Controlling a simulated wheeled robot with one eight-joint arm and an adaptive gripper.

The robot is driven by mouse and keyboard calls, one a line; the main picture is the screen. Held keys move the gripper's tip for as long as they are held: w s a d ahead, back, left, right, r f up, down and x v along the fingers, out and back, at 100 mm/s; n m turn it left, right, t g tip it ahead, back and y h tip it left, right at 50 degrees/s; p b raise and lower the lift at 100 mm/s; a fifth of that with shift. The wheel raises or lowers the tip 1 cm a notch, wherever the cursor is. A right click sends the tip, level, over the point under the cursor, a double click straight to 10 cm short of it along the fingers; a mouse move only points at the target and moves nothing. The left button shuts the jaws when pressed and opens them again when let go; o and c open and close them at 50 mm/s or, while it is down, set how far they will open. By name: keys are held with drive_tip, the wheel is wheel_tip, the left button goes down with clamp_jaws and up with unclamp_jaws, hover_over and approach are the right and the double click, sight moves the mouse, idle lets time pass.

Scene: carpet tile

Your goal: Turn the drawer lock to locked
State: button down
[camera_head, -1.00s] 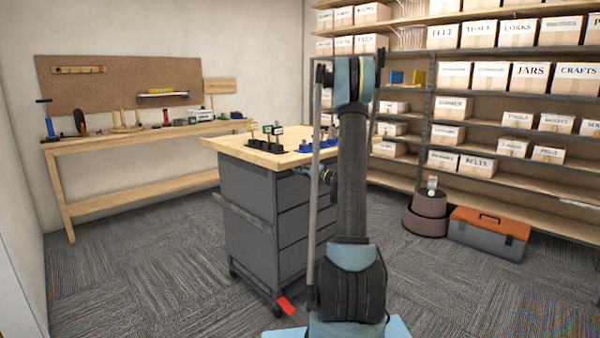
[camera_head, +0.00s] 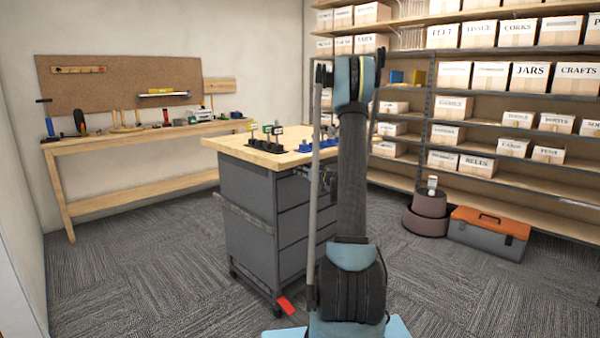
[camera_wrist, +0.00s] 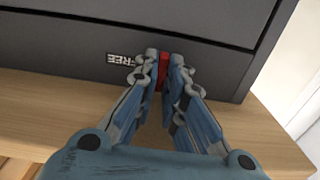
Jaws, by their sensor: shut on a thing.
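The grey drawer cabinet (camera_head: 248,200) with a wooden top stands in the middle of the head view. In the wrist view its dark drawer front (camera_wrist: 60,50) fills the upper part. A small red lock piece (camera_wrist: 163,72) is on that front, with a label reading "FREE" (camera_wrist: 122,60) beside it on the left. My gripper (camera_wrist: 165,68) is shut on the red piece, a finger on each side. The fingers hide much of the lock, and other markings around it cannot be seen. In the head view my arm hides the lock.
The cabinet top (camera_head: 232,145) holds several small black and blue stands. A red object (camera_head: 286,304) lies low at the cabinet's foot. A workbench (camera_head: 130,140) stands at the left, shelves (camera_head: 480,95) at the back right. A toolbox (camera_head: 489,233) sits on the carpet.

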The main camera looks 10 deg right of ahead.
drive_tip(key=shift+w+n, duration=0.1)
drive_tip(key=shift+n, duration=0.3)
drive_tip(key=c, duration=2)
unclamp_jaws()
drive_tip(key=shift+f, duration=0.1)
drive_tip(key=shift+o, duration=0.2)
drive_tip(key=shift+d, duration=0.1)
drive_tip(key=v, duration=1.1)
drive_tip(key=shift+s+d, duration=0.2)
drive_tip(key=shift+s, duration=0.15)
